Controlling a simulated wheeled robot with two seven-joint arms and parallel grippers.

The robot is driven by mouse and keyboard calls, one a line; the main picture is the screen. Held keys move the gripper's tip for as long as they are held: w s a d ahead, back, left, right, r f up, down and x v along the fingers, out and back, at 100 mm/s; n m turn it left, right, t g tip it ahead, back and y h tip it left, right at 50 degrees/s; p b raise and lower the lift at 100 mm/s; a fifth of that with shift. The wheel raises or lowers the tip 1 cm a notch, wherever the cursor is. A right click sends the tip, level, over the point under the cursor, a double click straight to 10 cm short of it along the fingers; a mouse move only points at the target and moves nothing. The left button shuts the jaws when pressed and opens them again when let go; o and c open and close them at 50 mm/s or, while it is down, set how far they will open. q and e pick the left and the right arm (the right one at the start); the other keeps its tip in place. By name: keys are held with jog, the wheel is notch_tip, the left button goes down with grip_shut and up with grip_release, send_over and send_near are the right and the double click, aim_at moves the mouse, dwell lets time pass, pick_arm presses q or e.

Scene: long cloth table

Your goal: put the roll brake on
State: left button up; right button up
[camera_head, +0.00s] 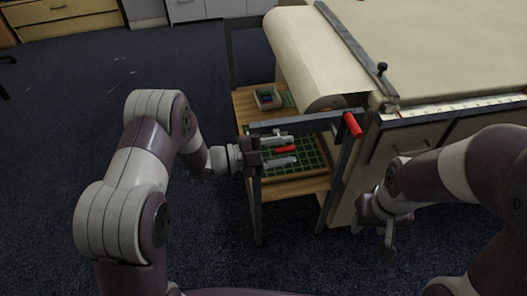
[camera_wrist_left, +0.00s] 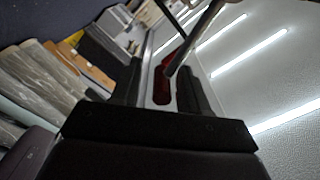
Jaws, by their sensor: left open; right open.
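My left gripper (camera_head: 288,150) is open at the front of the roll stand, its fingers pointing right. A short red grip (camera_head: 285,150) lies between its fingers in the head view. The left wrist view shows a dark red grip (camera_wrist_left: 161,82) on a grey rod between the two dark fingers; I cannot tell whether they touch it. A second red handle (camera_head: 353,125) sits at the right end of the stand's grey crossbar. I cannot tell which red part is the brake. The pale roll (camera_head: 315,60) hangs at the table's end. My right gripper (camera_head: 389,235) is open and empty, right of the stand.
The stand's wooden shelf (camera_head: 290,187) carries a green gridded mat (camera_head: 313,156). A small tray (camera_head: 267,98) sits behind the crossbar. The long cloth table (camera_head: 450,45) has a rail with a black knob (camera_head: 382,67). Open dark carpet lies to the left.

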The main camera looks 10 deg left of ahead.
pick_arm(q)
jog(key=v, duration=1.1)
